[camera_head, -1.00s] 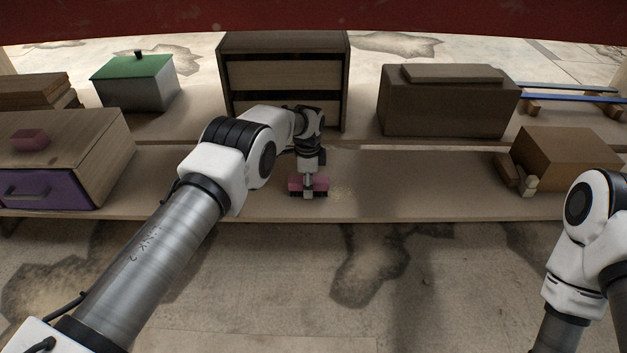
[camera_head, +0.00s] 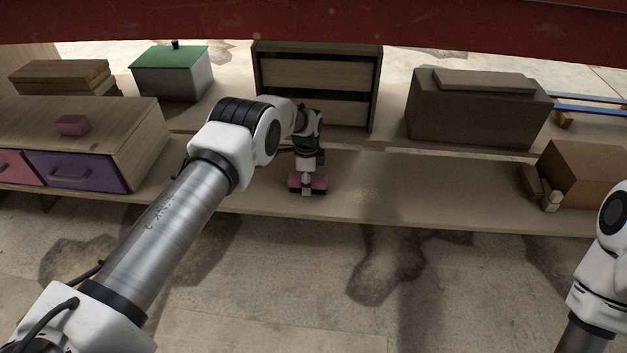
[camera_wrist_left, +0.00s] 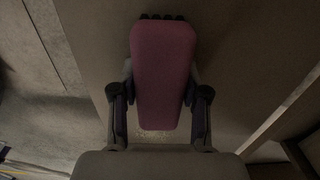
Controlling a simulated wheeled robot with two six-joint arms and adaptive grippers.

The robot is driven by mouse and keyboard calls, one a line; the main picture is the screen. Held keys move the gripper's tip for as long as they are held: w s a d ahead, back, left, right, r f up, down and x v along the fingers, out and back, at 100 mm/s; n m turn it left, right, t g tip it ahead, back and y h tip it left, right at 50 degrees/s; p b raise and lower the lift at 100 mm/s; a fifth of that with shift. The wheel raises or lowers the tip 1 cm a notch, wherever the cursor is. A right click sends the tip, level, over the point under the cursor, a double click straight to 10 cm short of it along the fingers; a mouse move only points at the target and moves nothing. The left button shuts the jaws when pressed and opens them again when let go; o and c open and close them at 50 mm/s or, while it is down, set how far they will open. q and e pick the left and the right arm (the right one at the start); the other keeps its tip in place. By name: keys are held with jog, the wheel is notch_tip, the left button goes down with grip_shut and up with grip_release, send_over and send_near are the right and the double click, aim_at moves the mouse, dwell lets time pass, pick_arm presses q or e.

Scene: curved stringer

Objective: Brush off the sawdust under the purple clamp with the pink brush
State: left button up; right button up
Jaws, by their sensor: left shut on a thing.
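My left gripper (camera_head: 307,178) is low over the wooden board and shut on the pink brush (camera_head: 318,184). In the left wrist view the brush (camera_wrist_left: 163,75) sits between the two fingers, its dark bristles just showing at the far end. A faint pale speckled patch, looking like sawdust (camera_head: 352,191), lies on the board right of the brush. Pale specks also show below the brush in the left wrist view (camera_wrist_left: 163,136). I cannot make out a purple clamp in either view. My right arm shows at the right edge; its gripper is out of view.
A shelf unit (camera_head: 318,88) is behind the gripper. Brown boxes (camera_head: 478,112) stand at right. A red beam (camera_head: 300,22) crosses the top. The middle board is clear.

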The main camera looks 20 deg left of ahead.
pick_arm(q)
jog(key=shift+s+a+p, duration=0.2)
jog(key=shift+s+a, duration=0.05)
jog(key=shift+a, duration=0.45)
jog(key=shift+s+a+p, duration=0.15)
jog(key=shift+s+a, duration=0.05)
jog(key=shift+a, duration=0.45)
jog(key=shift+r+p, duration=2.1)
jog(key=shift+r, duration=0.95)
notch_tip(320, 180, up, 3)
jog(key=shift+r+p, duration=0.1)
jog(key=shift+p, duration=1.05)
